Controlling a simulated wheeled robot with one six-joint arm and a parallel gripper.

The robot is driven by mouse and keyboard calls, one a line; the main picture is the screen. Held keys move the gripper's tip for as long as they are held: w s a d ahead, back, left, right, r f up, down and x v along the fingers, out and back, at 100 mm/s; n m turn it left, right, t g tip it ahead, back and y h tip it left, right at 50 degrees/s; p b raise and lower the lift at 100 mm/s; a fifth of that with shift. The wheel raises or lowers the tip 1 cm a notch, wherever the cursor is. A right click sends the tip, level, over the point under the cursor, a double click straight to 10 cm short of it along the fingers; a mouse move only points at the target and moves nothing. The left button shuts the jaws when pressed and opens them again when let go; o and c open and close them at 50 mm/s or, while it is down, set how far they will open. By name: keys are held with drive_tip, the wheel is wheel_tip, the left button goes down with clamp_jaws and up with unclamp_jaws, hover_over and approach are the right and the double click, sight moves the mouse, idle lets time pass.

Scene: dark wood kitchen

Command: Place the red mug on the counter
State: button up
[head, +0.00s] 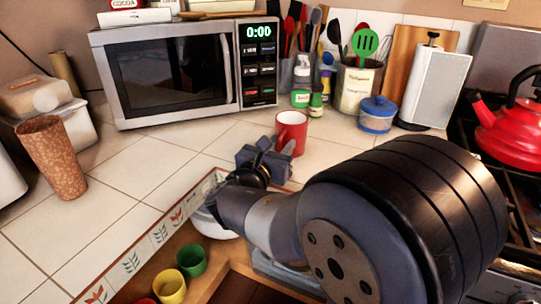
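The red mug (293,129) is upright over the tiled counter (215,150), in front of the utensil holders. My gripper (268,151) is at the mug's near left side, touching it or very close to it. The arm reaches in from the lower right. The fingertips are small and partly hidden, so I cannot tell whether they are open or shut on the mug. The mug's base is partly hidden behind the gripper, so I cannot tell whether it rests on the tiles.
A microwave (170,75) stands behind. A blue jar (377,114) and small bottles stand right of the mug; a brown cup (52,157) stands left. Below the counter edge are a green cup (192,260) and a yellow cup (169,287). Tiles left of the mug are clear.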

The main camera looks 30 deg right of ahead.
drive_tip(key=p+v, duration=0.1)
drive_tip(key=v, duration=1.1)
